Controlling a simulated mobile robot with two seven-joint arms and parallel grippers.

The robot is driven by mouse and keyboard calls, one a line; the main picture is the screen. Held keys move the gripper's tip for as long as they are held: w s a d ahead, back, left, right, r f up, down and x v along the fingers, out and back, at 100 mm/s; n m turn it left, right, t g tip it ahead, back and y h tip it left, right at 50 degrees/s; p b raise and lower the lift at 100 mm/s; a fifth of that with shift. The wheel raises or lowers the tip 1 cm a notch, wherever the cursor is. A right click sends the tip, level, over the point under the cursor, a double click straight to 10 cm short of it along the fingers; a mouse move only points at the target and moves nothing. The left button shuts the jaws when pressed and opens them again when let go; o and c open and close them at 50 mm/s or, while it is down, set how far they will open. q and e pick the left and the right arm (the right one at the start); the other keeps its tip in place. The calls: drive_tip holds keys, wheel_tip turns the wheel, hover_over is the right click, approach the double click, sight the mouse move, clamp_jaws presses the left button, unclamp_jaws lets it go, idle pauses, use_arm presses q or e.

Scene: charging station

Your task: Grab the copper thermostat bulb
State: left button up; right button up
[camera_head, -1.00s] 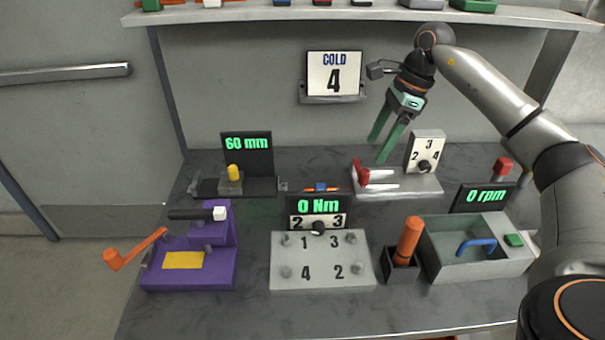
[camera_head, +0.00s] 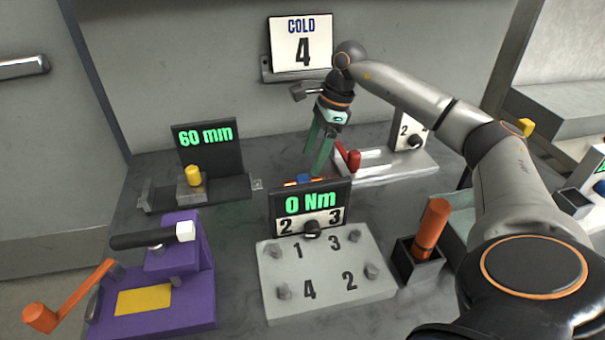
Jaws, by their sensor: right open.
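I cannot make out a copper thermostat bulb for certain in the head view. My right gripper (camera_head: 315,160) has two green fingers, parted and pointing down, with nothing seen between them. It hangs above the back of the bench, left of the red lever (camera_head: 348,156) on a pale fixture with a numbered dial (camera_head: 411,137). A small orange and blue item (camera_head: 304,180) lies below the fingers, partly hidden behind the 0 Nm display (camera_head: 309,204). My left gripper is not in view.
A COLD 4 sign (camera_head: 302,45) hangs on the back wall. A purple crank device (camera_head: 190,290), a 60 mm gauge (camera_head: 207,150), a numbered bolt plate (camera_head: 325,277) and an orange handle in a black holder (camera_head: 432,228) stand on the bench. My right arm hides much of the right side.

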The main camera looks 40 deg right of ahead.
sight(303, 178)
drive_tip(key=x, duration=0.5)
drive_tip(key=shift+w+a+f+b, duration=0.15)
drive_tip(key=shift+f+b, duration=0.15)
drive_tip(key=shift+f, duration=0.05)
clamp_jaws()
idle(0.3)
